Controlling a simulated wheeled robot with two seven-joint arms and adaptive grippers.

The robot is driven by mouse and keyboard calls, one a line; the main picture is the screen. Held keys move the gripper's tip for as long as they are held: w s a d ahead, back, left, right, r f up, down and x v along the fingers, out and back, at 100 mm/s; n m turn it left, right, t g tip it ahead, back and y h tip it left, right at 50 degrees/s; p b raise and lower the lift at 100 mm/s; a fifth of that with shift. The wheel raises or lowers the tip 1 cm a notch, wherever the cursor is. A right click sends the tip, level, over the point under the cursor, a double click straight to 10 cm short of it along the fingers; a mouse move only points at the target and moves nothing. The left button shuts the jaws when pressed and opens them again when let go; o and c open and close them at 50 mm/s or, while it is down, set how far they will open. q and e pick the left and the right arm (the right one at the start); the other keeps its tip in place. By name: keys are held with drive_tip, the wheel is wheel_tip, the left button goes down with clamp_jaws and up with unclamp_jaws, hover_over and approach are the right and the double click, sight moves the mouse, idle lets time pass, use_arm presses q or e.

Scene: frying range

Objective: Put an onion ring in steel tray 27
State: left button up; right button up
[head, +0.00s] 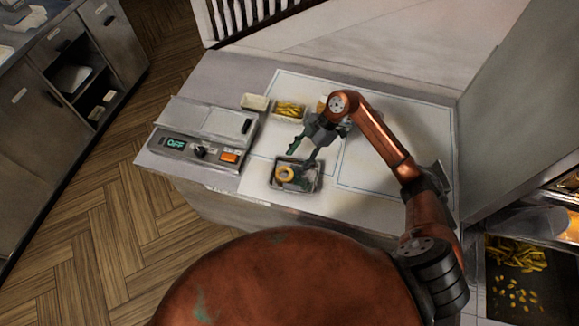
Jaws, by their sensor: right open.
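A small dark steel tray (316,184) sits on the counter at centre. A yellow onion ring (285,174) lies in its left part, and other yellowish food beside it is too small to tell. I cannot read a number on the tray. No food shows between the fingers. My left gripper is out of view.
A flat appliance with an OFF display (176,143) stands left of the tray. Behind are a pale container (254,102) and a container of fries (290,108); another is partly hidden by my arm. Fries (516,254) lie at lower right. The counter right of the tray is clear.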

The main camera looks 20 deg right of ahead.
drive_tip(key=v, duration=0.5)
drive_tip(key=shift+d+r, duration=0.15)
drive_tip(key=shift+r, duration=0.15)
